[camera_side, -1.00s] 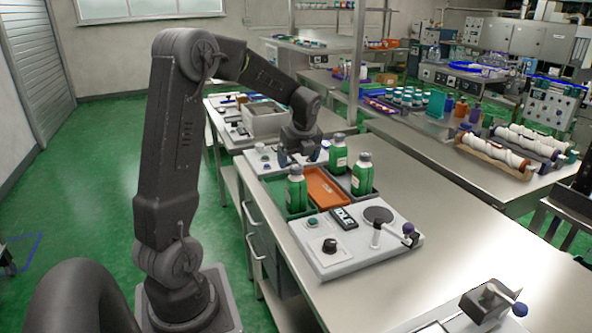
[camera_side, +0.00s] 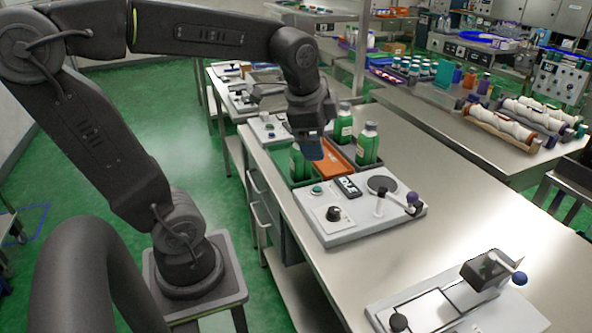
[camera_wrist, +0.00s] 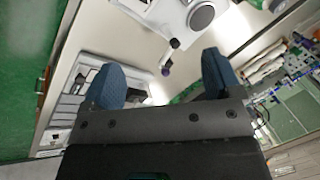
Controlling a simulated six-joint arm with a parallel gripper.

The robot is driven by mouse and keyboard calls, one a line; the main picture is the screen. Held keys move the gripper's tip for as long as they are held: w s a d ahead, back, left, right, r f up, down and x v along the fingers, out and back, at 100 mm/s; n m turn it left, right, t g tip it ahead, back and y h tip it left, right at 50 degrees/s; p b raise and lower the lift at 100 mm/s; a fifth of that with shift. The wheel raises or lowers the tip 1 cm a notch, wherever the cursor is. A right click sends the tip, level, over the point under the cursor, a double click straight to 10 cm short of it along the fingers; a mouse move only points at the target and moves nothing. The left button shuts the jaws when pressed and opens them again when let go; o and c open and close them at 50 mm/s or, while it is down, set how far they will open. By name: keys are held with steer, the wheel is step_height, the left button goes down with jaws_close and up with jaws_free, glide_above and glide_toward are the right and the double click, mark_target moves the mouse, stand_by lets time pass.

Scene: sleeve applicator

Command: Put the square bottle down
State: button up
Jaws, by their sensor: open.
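Three green bottles with grey caps and pale labels stand upright at the tray station: a left bottle (camera_side: 297,165), a back bottle (camera_side: 343,127) and a right bottle (camera_side: 367,147). I cannot tell which one is the square bottle. My gripper (camera_side: 312,150) hangs above and in front of the left bottle and hides much of it. In the wrist view my gripper (camera_wrist: 162,85) has its two blue fingers spread wide with nothing held between them. Whether a finger touches the left bottle cannot be told.
An orange tray (camera_side: 335,163) lies between the bottles. The white station panel (camera_side: 350,222) carries knobs, a small display, a dark round plate and a purple-knobbed lever (camera_side: 412,198). Another white device (camera_side: 465,300) stands at the front right. The steel bench (camera_side: 470,210) is bare to the right.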

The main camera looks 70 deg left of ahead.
steer(key=s+d+f+n+t+h, duration=0.1)
steer(key=s+d+f+n+h, duration=0.1)
steer(key=s+d+n, duration=0.5)
steer(key=shift+s+d+t, duration=0.3)
steer(key=shift+d+t, duration=0.1)
steer(key=shift+d, duration=0.15)
